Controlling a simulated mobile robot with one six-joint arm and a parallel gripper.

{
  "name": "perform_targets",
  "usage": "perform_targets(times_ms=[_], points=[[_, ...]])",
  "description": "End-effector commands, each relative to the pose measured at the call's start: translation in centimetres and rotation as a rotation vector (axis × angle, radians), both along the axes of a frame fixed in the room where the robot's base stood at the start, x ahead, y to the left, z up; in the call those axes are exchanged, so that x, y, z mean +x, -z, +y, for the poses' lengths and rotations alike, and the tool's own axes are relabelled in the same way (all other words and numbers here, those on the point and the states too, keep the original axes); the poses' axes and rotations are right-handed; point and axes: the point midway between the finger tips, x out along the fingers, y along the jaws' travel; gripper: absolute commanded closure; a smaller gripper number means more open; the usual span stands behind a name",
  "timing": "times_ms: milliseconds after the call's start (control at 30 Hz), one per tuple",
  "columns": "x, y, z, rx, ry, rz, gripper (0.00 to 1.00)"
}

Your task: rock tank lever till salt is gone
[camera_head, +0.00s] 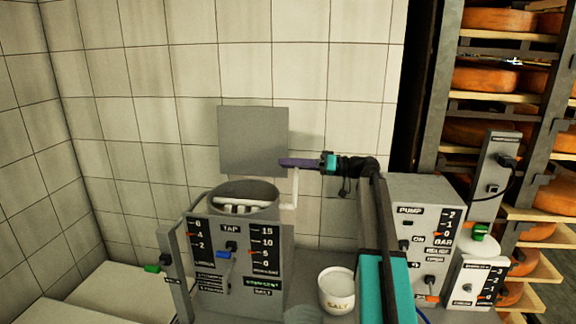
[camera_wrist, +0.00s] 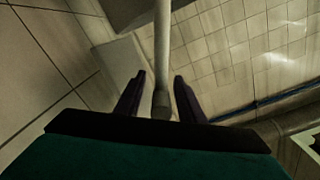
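The grey tank (camera_head: 247,215) stands left of centre in the head view, with white pieces inside its round open top. A pale upright lever (camera_head: 295,188) rises at its right side. My gripper (camera_head: 284,163) reaches left from the arm, with its dark purple fingers by the lever's top. In the wrist view the lever rod (camera_wrist: 162,50) runs between the two fingers of my gripper (camera_wrist: 160,88), with gaps visible on both sides, so the gripper looks open around it. A white pot labelled SALT (camera_head: 337,289) stands right of the tank; its contents cannot be made out.
A pump box (camera_head: 426,222) stands right of the arm, before racks of orange cheese wheels (camera_head: 490,79). A grey panel (camera_head: 252,140) is on the tiled wall behind the tank. A post with a green handle (camera_head: 153,268) stands left of it. Pale surfaces lie at lower left.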

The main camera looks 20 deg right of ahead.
Motion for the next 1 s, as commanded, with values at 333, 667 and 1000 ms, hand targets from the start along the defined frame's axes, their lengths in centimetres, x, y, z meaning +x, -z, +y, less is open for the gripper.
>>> perform_targets(times_ms=[333, 667, 1000], points=[[-2.6, 0.1, -4.4, 0.000, 0.003, -0.001, 0.64], [-5.3, 0.2, -8.8, -0.001, 0.002, 0.001, 0.64], [-6.7, 0.1, -10.8, -0.001, 0.000, 0.001, 0.64]])
